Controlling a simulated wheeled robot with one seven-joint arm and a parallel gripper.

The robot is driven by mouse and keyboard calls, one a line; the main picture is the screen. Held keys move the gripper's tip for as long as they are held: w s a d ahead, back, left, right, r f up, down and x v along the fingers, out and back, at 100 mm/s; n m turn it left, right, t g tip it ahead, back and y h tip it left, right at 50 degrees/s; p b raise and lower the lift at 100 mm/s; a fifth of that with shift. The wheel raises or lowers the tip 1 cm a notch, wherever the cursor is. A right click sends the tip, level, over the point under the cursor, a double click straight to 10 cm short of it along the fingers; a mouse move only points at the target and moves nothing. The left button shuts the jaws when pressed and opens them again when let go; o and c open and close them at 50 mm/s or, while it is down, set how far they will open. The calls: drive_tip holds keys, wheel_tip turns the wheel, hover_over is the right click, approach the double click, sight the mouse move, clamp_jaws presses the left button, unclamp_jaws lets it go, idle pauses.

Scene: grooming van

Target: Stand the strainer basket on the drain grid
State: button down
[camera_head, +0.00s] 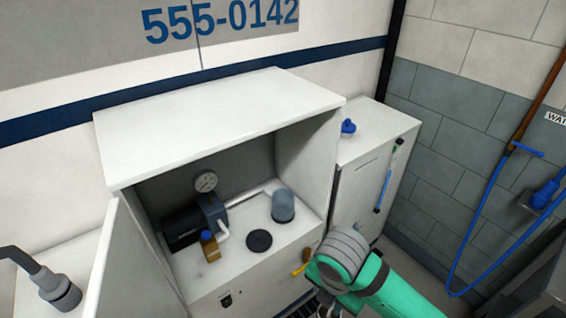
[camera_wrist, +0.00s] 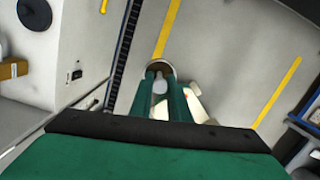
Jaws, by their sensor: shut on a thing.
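My gripper (camera_wrist: 166,100) points down toward the floor in the wrist view, its green fingers shut on a small round-rimmed, cup-like thing (camera_wrist: 160,66). This looks like the strainer basket; the fingers hide most of its body. In the head view my gripper is at the bottom edge, largely hidden behind my wrist. A dark slatted strip (camera_wrist: 124,50) runs along the floor beside the cabinet, left of the held thing in the wrist view. It looks like the drain grid. A bit of it shows at the bottom of the head view (camera_head: 301,308). I cannot tell the basket's height above the floor.
An open white cabinet (camera_head: 215,118) holds a pump with a gauge (camera_head: 205,181), a bluish pot (camera_head: 283,206) and a black disc (camera_head: 259,241). A yellow handle (camera_head: 300,269) juts from its front. Yellow lines (camera_wrist: 276,94) mark the grey floor, which is largely clear.

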drive_tip(key=shift+s+a+f, duration=0.1)
drive_tip(key=shift+s, duration=0.05)
drive_tip(key=w, duration=0.1)
drive_tip(key=m, duration=0.1)
drive_tip(key=w+f+m, duration=0.1)
drive_tip(key=shift+w+a, duration=0.35)
drive_tip(key=w+a+f+m+g, duration=0.2)
drive_tip(key=w+a+f+m, duration=0.3)
drive_tip(key=w+f+m, duration=0.7)
drive_tip(key=a+f+m+y, duration=0.1)
drive_tip(key=a+f+m, duration=0.4)
drive_tip(key=f+m, duration=0.5)
drive_tip(key=m, duration=0.3)
drive_tip(key=shift+w+a+f, duration=0.3)
drive_tip(key=shift+a, duration=0.05)
drive_tip(key=shift+s, duration=0.1)
drive_tip(key=shift+a, duration=0.15)
